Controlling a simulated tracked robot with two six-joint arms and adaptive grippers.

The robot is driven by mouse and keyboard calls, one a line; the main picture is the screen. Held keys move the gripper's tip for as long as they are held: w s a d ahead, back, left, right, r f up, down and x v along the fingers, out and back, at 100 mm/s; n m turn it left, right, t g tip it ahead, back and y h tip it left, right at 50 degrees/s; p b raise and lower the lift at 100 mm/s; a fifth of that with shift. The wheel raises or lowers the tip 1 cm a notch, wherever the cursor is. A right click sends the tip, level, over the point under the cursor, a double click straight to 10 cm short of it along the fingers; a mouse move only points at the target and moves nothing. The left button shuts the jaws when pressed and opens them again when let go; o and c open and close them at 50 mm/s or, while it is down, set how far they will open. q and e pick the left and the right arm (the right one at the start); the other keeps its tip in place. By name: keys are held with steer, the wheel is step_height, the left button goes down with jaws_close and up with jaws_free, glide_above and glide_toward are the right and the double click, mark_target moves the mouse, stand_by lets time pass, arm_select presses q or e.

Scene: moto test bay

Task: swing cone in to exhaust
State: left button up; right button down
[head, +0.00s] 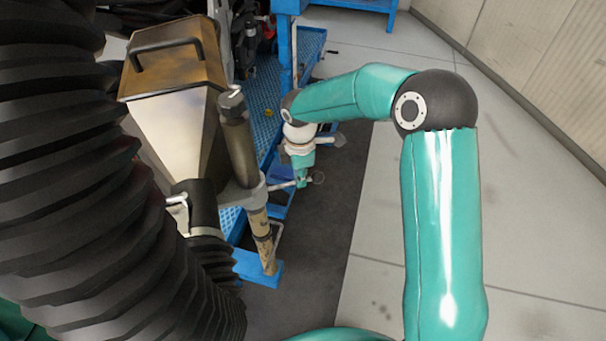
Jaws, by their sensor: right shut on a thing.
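The cone (175,130) is a tapered sheet-metal hood with a brownish wide end and a dark bar handle (166,46) on top. It stands at the upper left, joined to a dark upright post (239,140) by a grey collar (243,194). My right gripper (302,182) is small in the picture, right of the post. It is shut on a thin bar (281,186) that runs out from the collar; the exact grip is hard to see. The exhaust cannot be made out. My left gripper is not in view.
A thick black ribbed hose (70,170) fills the left side and hides much behind it. A blue stand with a perforated plate (262,105) and a blue foot (258,267) is beyond the cone. Dark matting (322,225) and pale floor (540,230) lie clear to the right.

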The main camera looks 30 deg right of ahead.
steer(key=shift+w+d+r, duration=0.1)
steer(key=shift+w+r, duration=0.05)
steer(key=c, duration=1.2)
jaws_free()
step_height(320, 180, up, 12)
